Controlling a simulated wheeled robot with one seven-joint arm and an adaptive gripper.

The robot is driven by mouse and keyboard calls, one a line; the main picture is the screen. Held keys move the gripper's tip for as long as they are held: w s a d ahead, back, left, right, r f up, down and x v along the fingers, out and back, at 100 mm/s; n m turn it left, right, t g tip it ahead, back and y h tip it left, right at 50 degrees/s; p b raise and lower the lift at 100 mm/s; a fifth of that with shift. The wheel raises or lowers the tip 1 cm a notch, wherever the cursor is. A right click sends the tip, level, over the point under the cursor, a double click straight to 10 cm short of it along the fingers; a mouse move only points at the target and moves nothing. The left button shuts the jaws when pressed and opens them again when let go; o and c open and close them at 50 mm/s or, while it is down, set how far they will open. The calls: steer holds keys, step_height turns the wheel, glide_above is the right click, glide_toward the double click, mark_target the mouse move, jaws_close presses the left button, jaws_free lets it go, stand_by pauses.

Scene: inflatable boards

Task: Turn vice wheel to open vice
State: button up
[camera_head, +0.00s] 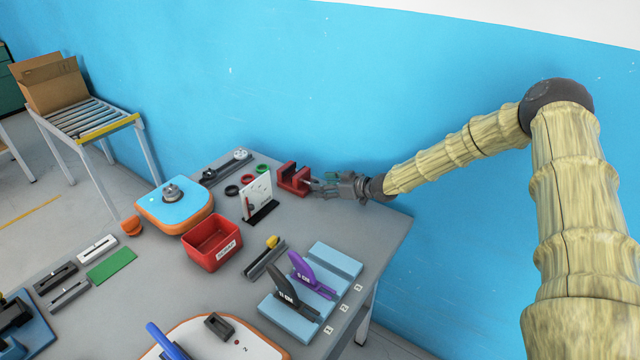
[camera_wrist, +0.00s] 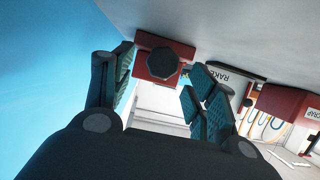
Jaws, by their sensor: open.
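The red vice (camera_head: 291,178) stands at the back of the grey table, close to the blue wall. In the wrist view the vice (camera_wrist: 190,52) is at the upper middle, and its dark octagonal wheel (camera_wrist: 163,63) faces my gripper. My gripper (camera_head: 318,186) is just right of the vice, reaching in level from the right. In the wrist view its green padded fingers (camera_wrist: 157,80) are spread, one on each side of the wheel in the picture. They appear empty, and I cannot tell whether either touches the wheel. In the head view my fingers partly hide the wheel.
A white panel on a black stand (camera_head: 257,198) stands left of the vice, near several coloured rings. A red bin (camera_head: 212,243) and blue blocks with upright tags (camera_head: 335,262) stand nearer on the table (camera_head: 385,228). The blue wall (camera_head: 330,90) is close behind.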

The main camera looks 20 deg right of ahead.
steer(key=shift+w+a, duration=0.3)
steer(key=shift+a, duration=0.2)
steer(key=shift+x, duration=1.1)
steer(key=shift+w+d+f+p, duration=0.1)
steer(key=shift+w+f+p, duration=0.05)
steer(key=shift+f+p, duration=0.15)
steer(key=shift+d, duration=0.1)
steer(key=shift+r, duration=0.1)
steer(key=shift+a, duration=0.2)
steer(key=shift+d, duration=0.15)
steer(key=c, duration=1)
